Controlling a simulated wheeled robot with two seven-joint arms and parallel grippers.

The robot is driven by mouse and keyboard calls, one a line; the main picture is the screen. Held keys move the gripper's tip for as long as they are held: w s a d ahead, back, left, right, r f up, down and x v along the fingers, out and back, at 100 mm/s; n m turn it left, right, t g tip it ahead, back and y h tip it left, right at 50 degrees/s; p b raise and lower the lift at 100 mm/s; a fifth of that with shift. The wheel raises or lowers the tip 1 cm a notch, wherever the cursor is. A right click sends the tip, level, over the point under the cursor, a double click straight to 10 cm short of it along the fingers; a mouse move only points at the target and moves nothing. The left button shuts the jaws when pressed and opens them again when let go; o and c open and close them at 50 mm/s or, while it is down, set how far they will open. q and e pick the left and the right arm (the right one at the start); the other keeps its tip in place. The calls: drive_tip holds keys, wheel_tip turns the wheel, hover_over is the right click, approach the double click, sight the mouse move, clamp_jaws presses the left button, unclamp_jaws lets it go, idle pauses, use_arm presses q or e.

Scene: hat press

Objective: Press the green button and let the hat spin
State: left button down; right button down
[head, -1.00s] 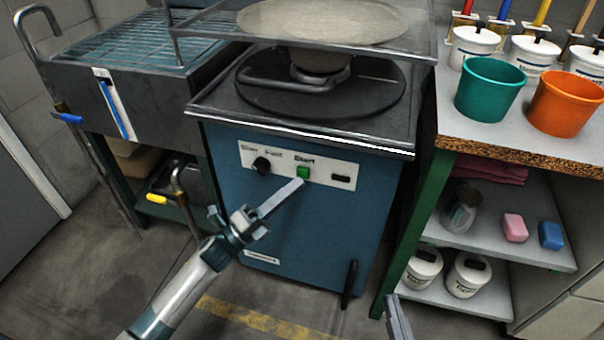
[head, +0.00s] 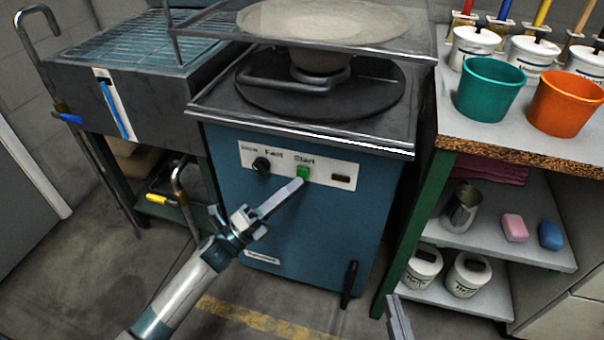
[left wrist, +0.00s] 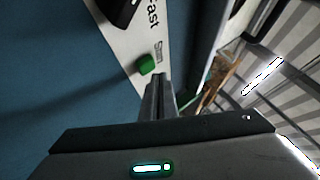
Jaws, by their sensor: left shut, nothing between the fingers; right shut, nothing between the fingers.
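The green button (head: 303,172) sits on the white label panel of the blue machine (head: 300,225), below the word "Start". It also shows in the left wrist view (left wrist: 146,64). My left gripper (head: 299,183) is shut and empty, its fingertips at the lower edge of the button in the head view. In the left wrist view the fingertips (left wrist: 158,78) appear just beside the button; I cannot tell whether they touch it. The hat (head: 322,25) is upside down on the machine top, its crown in the round plate. My right gripper (head: 396,305) is shut and empty at the bottom edge, only partly seen.
A black knob (head: 261,165) is left of the button. A metal sink with a rack (head: 120,55) stands at the left. At the right, a shelf unit (head: 520,155) carries a teal bucket (head: 490,88), an orange bucket (head: 565,102) and several white tubs.

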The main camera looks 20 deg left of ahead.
use_arm(q)
drive_tip(key=shift+w, duration=0.45)
idle(0.4)
